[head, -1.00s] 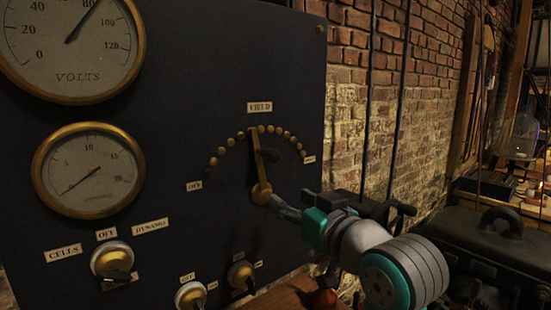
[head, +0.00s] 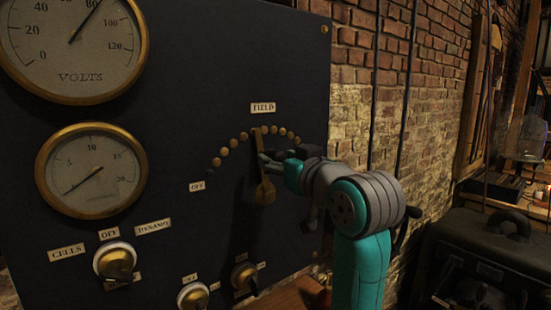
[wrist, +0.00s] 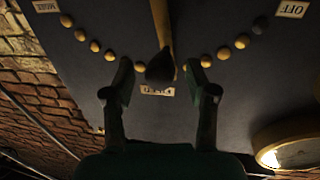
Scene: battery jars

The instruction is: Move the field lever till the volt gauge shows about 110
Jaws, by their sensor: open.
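The field lever (head: 265,190) is a brass arm on the dark panel, standing nearly upright, its tip near the middle of an arc of brass studs. In the wrist view the lever (wrist: 161,25) ends in a dark knob (wrist: 160,68). My gripper (head: 266,158) is in front of the lever's upper part. In the wrist view my gripper (wrist: 158,78) is open, one finger on each side of the knob, with gaps visible. The volt gauge (head: 75,55) has its needle a little above 80; its top is cut off.
Below the volt gauge is a second brass-rimmed gauge (head: 92,170). Knob switches, such as the cells knob (head: 115,262), sit low on the panel. A brick wall (head: 350,130) and a dark case (head: 490,250) are to the right.

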